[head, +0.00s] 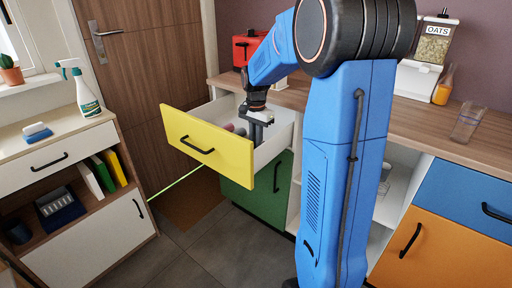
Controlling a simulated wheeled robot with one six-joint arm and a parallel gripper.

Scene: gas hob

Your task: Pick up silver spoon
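No silver spoon can be made out in the head view. The yellow-fronted drawer (209,146) is pulled open below the counter. My gripper (257,134) points down into this drawer, near its back right part. Its fingertips are small and partly hidden by the drawer front, so I cannot tell whether it is open, shut or holding something. Small reddish and dark items (230,127) show in the drawer left of my gripper. Most of the drawer's floor is hidden behind its yellow front.
The wooden counter (474,146) holds a red appliance (246,47), an oats dispenser (433,45), an orange bottle (444,86) and a glass (467,123). A green cupboard door (262,185) is below the drawer. A shelf unit (60,152) stands left. Floor between is clear.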

